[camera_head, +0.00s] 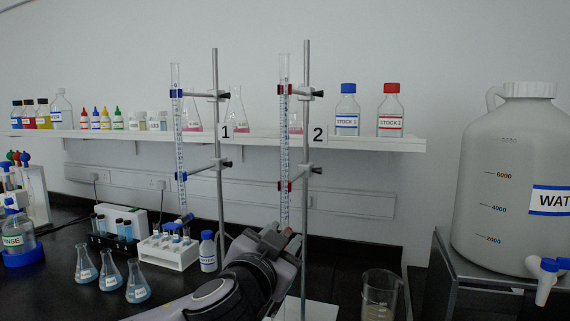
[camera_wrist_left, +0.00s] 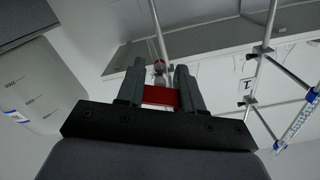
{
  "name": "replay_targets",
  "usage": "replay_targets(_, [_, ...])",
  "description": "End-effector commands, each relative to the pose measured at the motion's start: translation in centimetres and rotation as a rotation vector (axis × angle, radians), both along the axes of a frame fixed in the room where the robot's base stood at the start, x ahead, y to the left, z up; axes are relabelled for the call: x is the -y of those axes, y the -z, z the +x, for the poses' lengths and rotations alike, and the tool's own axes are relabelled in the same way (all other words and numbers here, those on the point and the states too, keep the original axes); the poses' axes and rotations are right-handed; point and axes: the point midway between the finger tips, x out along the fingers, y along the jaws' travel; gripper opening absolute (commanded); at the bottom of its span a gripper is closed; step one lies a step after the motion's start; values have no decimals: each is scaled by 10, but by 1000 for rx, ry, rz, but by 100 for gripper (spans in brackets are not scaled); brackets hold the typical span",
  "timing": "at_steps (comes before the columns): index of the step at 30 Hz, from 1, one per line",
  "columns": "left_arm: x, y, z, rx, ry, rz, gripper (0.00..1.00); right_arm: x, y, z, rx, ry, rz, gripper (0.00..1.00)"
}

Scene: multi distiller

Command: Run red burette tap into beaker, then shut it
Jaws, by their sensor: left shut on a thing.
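The burette with red clamps (camera_head: 284,140) stands upright on the stand marked 2. My left gripper (camera_head: 283,241) is at its lower end and hides the tap area and outlet in the head view. In the left wrist view, a red tap handle (camera_wrist_left: 160,96) sits between the two fingers of my left gripper (camera_wrist_left: 160,85), which are shut on it. A clear glass beaker (camera_head: 380,296) stands on the bench to the right of the stand and apart from it. Whether liquid flows cannot be seen. My right gripper is in neither view.
A second burette with blue clamps (camera_head: 178,130) stands to the left. Blue-liquid flasks (camera_head: 111,275), a white tube rack (camera_head: 170,252) and a small bottle (camera_head: 208,252) are left of my arm. A large water container (camera_head: 510,180) stands at the right.

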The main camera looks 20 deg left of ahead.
Motion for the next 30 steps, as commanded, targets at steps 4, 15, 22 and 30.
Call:
replay_targets(4, [0,-2,0,1,0,134,9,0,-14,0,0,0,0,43])
replay_targets(15, [0,-2,0,7,0,189,10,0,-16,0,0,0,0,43])
replay_targets(22, [0,-5,0,16,0,413,13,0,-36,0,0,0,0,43])
replay_targets(30, [0,-2,0,22,-1,477,13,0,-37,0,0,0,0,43])
